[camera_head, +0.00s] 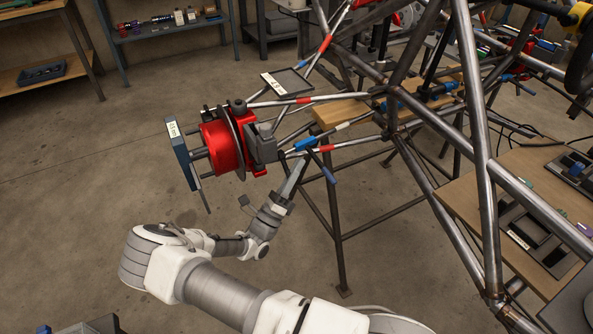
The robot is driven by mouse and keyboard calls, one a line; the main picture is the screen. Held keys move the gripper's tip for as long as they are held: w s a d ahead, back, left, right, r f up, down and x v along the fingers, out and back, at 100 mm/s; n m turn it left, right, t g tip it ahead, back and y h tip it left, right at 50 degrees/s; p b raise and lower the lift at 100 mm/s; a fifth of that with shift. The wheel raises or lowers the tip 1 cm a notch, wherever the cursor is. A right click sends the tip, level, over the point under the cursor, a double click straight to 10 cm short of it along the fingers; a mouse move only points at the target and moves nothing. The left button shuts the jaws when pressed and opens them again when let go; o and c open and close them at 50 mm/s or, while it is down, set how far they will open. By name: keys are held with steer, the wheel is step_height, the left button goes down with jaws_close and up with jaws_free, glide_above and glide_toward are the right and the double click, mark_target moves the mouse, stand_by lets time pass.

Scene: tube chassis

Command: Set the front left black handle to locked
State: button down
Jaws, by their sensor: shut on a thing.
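The hub assembly (222,146) at the left end of the tube chassis has a red drum, a thin disc and a dark grey block (262,143) on its right side. My gripper (298,163) reaches up from below to the lower right of that block. It is shut on a small dark part at the inner side of the hub, which seems to be the black handle. The handle is mostly hidden by my gripper, and its locked or unlocked position cannot be made out. A blue-ended lever (328,168) hangs just right of my gripper.
Red-and-white banded tubes (330,98) run from the hub to the steel chassis frame (482,150). A wooden-topped stand (342,112) is behind them. A bench with dark trays (465,198) stands at right. The floor left of the hub is clear.

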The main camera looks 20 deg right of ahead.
steer(key=shift+f, duration=0.1)
stand_by(0.4)
steer(key=c, duration=0.9)
jaws_free()
steer(key=shift+w, duration=0.1)
steer(key=shift+o, duration=0.2)
steer(key=p+v, duration=0.1)
steer(key=v, duration=1.6)
steer(key=shift+f, duration=0.25)
steer(key=shift+a, duration=0.15)
